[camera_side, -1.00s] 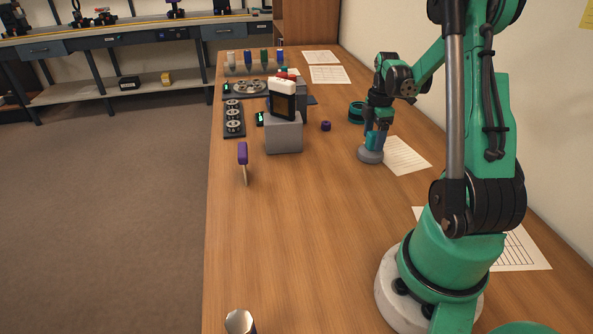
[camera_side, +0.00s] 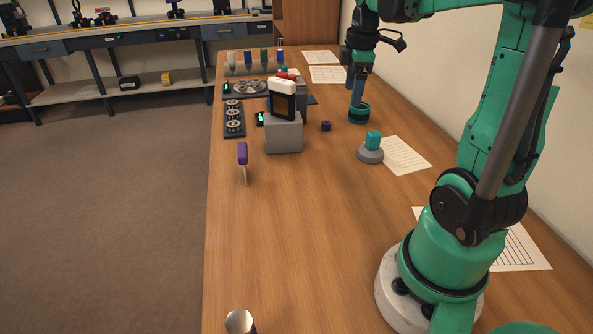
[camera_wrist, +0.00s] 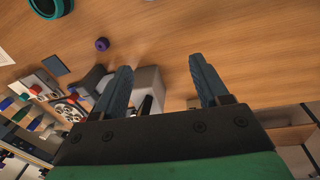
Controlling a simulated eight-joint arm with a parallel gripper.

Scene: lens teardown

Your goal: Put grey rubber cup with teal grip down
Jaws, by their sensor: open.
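The grey rubber cup with a teal grip (camera_side: 371,149) stands upright on the wooden table, beside a sheet of paper. Nothing holds it. My gripper (camera_side: 357,98) is raised behind the cup, farther along the table, and appears in line with a dark green ring. In the wrist view my gripper (camera_wrist: 165,88) has its two blue fingers wide apart with nothing between them in grasp. I do not make out the cup in the wrist view.
The dark green ring (camera_side: 359,113) lies behind the cup. A small purple ring (camera_side: 326,126) lies left of it. A grey block (camera_side: 284,136) carries a dark device. A purple-handled tool (camera_side: 243,160) is at the left edge. The front middle of the table is clear.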

